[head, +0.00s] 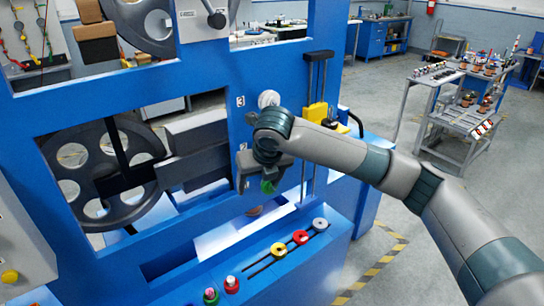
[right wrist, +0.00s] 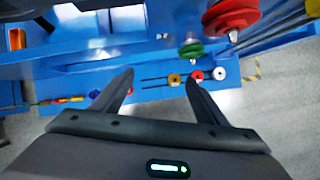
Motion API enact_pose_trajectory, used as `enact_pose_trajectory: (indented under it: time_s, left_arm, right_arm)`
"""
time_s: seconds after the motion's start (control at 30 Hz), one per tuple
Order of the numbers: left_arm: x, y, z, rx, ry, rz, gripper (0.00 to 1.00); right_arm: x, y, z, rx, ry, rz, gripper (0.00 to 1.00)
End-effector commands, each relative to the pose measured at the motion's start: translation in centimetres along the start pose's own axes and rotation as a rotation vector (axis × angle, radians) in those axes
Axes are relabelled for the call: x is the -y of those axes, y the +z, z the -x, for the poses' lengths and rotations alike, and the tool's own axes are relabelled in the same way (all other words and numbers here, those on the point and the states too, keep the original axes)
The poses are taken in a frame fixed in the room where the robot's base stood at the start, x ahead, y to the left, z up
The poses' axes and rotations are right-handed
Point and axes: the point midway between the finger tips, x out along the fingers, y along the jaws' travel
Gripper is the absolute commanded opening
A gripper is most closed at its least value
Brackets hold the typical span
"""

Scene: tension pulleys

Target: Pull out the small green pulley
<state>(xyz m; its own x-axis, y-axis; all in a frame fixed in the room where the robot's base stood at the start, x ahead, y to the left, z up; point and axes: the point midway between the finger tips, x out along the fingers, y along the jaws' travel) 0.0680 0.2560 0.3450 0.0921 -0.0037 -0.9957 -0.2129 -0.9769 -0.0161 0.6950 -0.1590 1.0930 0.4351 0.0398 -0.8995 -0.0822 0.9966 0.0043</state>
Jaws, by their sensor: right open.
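The small green pulley (head: 267,187) shows in the head view just below my right gripper, at the blue machine's front panel, partly hidden by the gripper. It also shows in the right wrist view (right wrist: 190,50), beyond the fingertips and a little right of the middle between them. My right gripper (head: 258,180) is open, with its two spread fingers seen in the right wrist view (right wrist: 159,76). Nothing is between the fingers. I cannot tell the exact gap to the pulley. My left gripper is not in view.
A larger red pulley (right wrist: 230,18) is up and right of the green one. Yellow (head: 279,249), red (head: 300,237) and white (head: 320,224) pieces stand along slots on the blue ledge (head: 300,270). A yellow block (head: 316,112) sits by the dark vertical rods. A large grey wheel (head: 100,170) is at left.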

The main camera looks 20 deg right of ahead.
Motion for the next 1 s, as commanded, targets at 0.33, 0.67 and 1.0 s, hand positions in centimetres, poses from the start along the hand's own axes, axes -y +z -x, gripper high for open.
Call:
enact_pose_trajectory:
  time_s: [0.33, 0.67, 1.0]
  left_arm:
    - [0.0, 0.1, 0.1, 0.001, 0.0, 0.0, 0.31]
    - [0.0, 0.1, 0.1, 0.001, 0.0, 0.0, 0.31]
    - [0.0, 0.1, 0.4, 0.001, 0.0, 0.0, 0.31]
  right_arm:
    - [4.5, 3.0, 7.0, -0.02, -0.125, 0.325, 0.67]
    - [4.8, 3.0, 7.4, -0.026, -0.134, 0.352, 0.67]
    - [4.8, 3.0, 6.6, -0.028, -0.132, 0.35, 0.67]
